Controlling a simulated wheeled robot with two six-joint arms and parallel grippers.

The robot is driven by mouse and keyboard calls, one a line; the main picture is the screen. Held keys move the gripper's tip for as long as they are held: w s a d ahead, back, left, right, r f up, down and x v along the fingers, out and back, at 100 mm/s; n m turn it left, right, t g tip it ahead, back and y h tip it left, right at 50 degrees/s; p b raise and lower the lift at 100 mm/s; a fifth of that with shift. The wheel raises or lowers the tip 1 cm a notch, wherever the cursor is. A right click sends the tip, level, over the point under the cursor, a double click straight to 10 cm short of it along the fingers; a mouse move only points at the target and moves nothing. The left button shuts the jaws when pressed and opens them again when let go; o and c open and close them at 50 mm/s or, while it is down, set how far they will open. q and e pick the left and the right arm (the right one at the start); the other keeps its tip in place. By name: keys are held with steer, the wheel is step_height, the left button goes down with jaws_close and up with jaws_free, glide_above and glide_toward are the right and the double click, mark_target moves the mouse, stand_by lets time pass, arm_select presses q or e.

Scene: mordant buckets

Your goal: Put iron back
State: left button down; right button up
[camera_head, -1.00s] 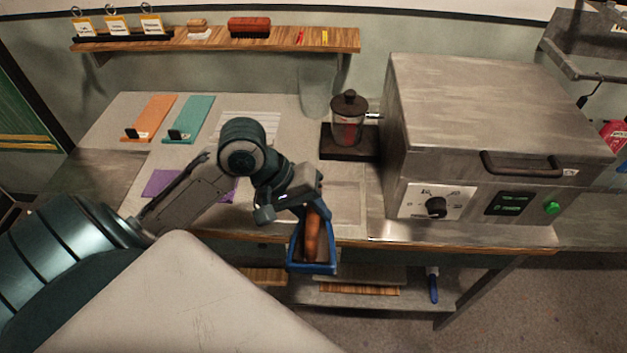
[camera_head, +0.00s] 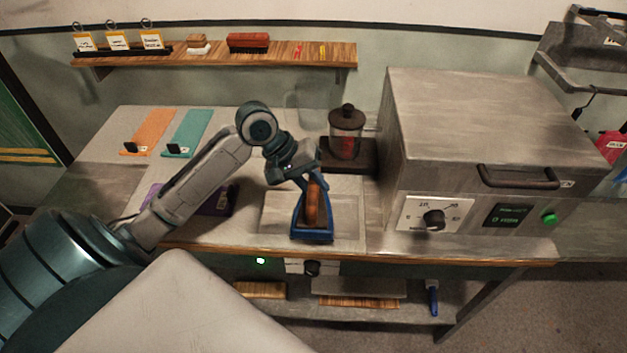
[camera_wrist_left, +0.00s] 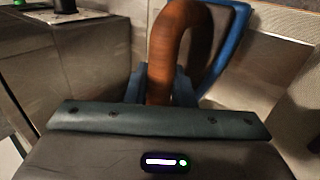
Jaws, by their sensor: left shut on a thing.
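My left gripper (camera_head: 308,176) is shut on the handle of the iron, which has a blue rim and a brown wooden handle (camera_head: 313,207). The blue rim (camera_head: 312,237) hangs over the front part of the bench, beside a pale square plate (camera_head: 275,215). I cannot tell whether the iron touches the surface. In the left wrist view, the curved wooden handle (camera_wrist_left: 178,45) rises from between the fingers with the blue rim (camera_wrist_left: 236,45) behind it. My right gripper is not in view.
A grey oven-like machine (camera_head: 480,120) stands on the right of the bench. A dark-lidded jar (camera_head: 346,135) stands behind the iron. Orange (camera_head: 150,128) and teal (camera_head: 190,130) strips lie at the back left. A shelf (camera_head: 215,55) with tags and a brush runs along the wall.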

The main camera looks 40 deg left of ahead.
arm_select(q)
steer(key=shift+f, duration=1.05)
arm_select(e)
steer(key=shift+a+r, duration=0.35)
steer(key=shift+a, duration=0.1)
arm_select(q)
steer(key=shift+f, duration=0.1)
steer(key=c, duration=1.2)
jaws_free()
steer(key=shift+c, duration=0.2)
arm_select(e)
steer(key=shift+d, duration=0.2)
